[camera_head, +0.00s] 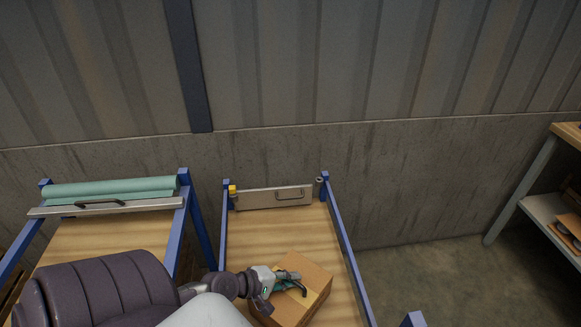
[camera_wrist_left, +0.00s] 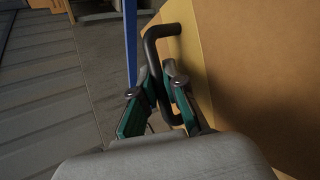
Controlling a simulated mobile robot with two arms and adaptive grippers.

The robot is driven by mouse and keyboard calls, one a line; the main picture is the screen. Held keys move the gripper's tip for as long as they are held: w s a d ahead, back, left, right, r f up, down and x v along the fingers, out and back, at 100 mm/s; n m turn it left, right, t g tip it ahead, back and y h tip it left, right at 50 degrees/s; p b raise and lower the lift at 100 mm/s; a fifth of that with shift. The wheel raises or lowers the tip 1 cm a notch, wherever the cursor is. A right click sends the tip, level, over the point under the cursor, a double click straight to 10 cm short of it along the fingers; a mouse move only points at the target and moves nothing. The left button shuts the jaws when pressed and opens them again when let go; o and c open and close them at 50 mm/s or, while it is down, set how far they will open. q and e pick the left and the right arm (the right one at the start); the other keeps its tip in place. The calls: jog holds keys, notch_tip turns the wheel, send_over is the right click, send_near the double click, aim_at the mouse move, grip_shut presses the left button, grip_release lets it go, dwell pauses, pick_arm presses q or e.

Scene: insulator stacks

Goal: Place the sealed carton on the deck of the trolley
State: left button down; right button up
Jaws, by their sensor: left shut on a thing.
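The sealed carton (camera_head: 312,279) is a brown cardboard box with a paler tape strip and a dark handle (camera_wrist_left: 162,72). It is over the wooden deck (camera_head: 265,235) of the blue-framed trolley; I cannot tell whether it rests on it. My left gripper (camera_head: 290,279) is at the carton's top, shut on its dark handle. In the left wrist view the carton (camera_wrist_left: 270,70) fills the right side, and the green-padded fingers of the left gripper (camera_wrist_left: 170,95) close around the handle. My right gripper is not in view.
A second blue-framed trolley (camera_head: 90,240) stands at the left with teal rolls (camera_head: 110,188) at its far end. A metal end panel with a handle (camera_head: 273,198) closes the far end of the middle trolley. A shelf (camera_head: 545,205) stands at the right. The deck behind the carton is bare.

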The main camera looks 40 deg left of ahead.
pick_arm(q)
jog(key=shift+w, duration=0.15)
jog(key=c, duration=1.2)
grip_release()
jog(key=shift+s, duration=0.2)
jog(key=b+v, duration=0.3)
jog(key=v, duration=0.8)
jog(key=shift+s+a+r, duration=0.15)
jog(key=shift+s+r, duration=0.2)
jog(key=shift+s, duration=0.05)
